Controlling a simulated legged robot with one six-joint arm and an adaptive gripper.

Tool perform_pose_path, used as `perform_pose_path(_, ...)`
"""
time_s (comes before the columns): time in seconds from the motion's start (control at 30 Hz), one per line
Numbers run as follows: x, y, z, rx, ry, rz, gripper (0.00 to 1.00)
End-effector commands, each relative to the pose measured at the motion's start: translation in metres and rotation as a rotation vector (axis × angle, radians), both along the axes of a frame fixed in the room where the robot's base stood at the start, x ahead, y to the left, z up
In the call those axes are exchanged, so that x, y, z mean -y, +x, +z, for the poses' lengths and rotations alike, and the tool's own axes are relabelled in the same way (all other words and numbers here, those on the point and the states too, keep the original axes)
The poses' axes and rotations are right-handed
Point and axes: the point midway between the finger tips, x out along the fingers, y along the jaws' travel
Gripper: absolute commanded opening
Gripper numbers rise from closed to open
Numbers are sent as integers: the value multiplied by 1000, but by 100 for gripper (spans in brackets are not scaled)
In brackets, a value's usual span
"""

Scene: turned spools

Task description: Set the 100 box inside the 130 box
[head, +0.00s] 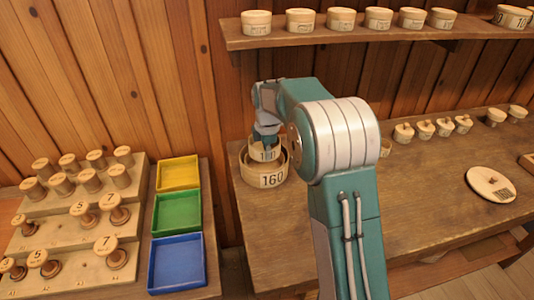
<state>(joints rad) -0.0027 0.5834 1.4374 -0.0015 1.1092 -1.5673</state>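A round wooden box marked 160 (271,180) stands on the table at the left end. A smaller round box (257,155) sits within its rim or just above it. Its label starts with 1, but I cannot read whether it is 100 or 130. My gripper (266,143) points down at this smaller box, with its fingers at or over the rim. The fingers are small and partly hidden by my arm, so I cannot tell whether they grip it. No other box is clearly readable as 100 or 130.
A shelf (330,36) above holds several small round boxes. A round lid or disc (491,184) lies on the table (420,210) at right, with small spools behind. Left are a stepped spool rack (75,215) and yellow (178,173), green (177,212) and blue (177,263) trays.

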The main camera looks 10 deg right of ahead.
Motion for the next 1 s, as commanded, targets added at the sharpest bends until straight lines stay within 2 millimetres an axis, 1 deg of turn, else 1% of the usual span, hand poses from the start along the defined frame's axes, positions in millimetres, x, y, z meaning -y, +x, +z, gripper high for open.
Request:
perform_pose_path(0.27, 0, 0, -2, 0, 0, 0, 0)
perform_pose_path(0.8, 0, 0, -16, -1, 0, 0, 0)
perform_pose_path(1.0, 0, 0, -18, 0, 0, 0, 0)
